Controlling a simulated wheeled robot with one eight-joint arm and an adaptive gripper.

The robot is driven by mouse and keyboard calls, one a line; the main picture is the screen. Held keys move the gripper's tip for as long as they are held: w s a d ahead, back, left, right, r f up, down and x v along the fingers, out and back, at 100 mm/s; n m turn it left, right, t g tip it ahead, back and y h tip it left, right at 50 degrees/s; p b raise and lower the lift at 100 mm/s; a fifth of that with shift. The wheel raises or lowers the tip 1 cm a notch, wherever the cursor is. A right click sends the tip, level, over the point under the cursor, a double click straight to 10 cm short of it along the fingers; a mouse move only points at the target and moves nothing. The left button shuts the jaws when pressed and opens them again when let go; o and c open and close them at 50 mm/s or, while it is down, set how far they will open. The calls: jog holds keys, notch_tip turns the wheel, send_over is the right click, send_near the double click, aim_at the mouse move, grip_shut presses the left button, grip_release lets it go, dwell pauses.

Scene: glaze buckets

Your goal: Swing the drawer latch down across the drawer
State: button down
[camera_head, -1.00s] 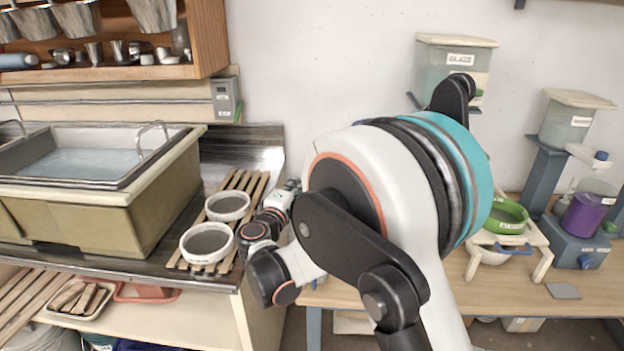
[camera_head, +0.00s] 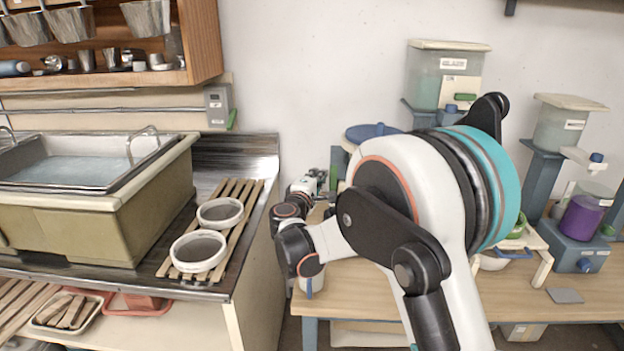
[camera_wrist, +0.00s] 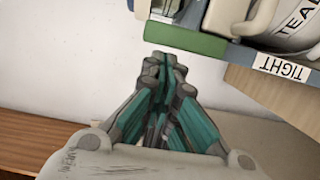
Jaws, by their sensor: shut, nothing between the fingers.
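My gripper (camera_head: 320,182) is shut and empty over the gap between the sink counter and the wooden bench. Its closed fingertips (camera_wrist: 166,62) also show in the wrist view. Just beyond them is a green block (camera_wrist: 186,40) at the end of a blue-grey board marked TIGHT (camera_wrist: 282,68). The tips look close to the block's lower edge; I cannot tell whether they touch. I cannot pick out the drawer latch or the drawer with certainty; my arm hides part of the bench.
The sink counter (camera_head: 262,150) carries two white-rimmed sieves (camera_head: 220,212) on a slatted rack. Bare wall (camera_head: 300,60) lies behind.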

aim_at(331, 169)
jog(key=shift+d+r+m+p, duration=0.3)
jog(key=shift+d+m+p, duration=0.1)
jog(key=shift+m, duration=0.4)
jog(key=d+m+p, duration=0.1)
jog(key=m, duration=0.1)
jog(key=d+r+m+g+y, duration=0.1)
jog(key=m, duration=0.1)
jog(key=shift+d+r+p, duration=0.1)
jog(key=shift+d+p, duration=0.2)
jog(key=shift+p, duration=0.1)
jog(key=d+m, duration=0.2)
jog(key=d+m+g+y, duration=0.1)
jog(key=m, duration=0.2)
jog(key=shift+d+f+y+p, duration=0.2)
jog(key=shift+d+y+p, duration=0.1)
jog(key=shift+d+p, duration=0.05)
jog(key=m, duration=0.1)
jog(key=d+f+m+y, duration=0.1)
jog(key=shift+d+m, duration=0.2)
jog(key=shift+m, duration=0.2)
jog(key=shift+r, duration=0.15)
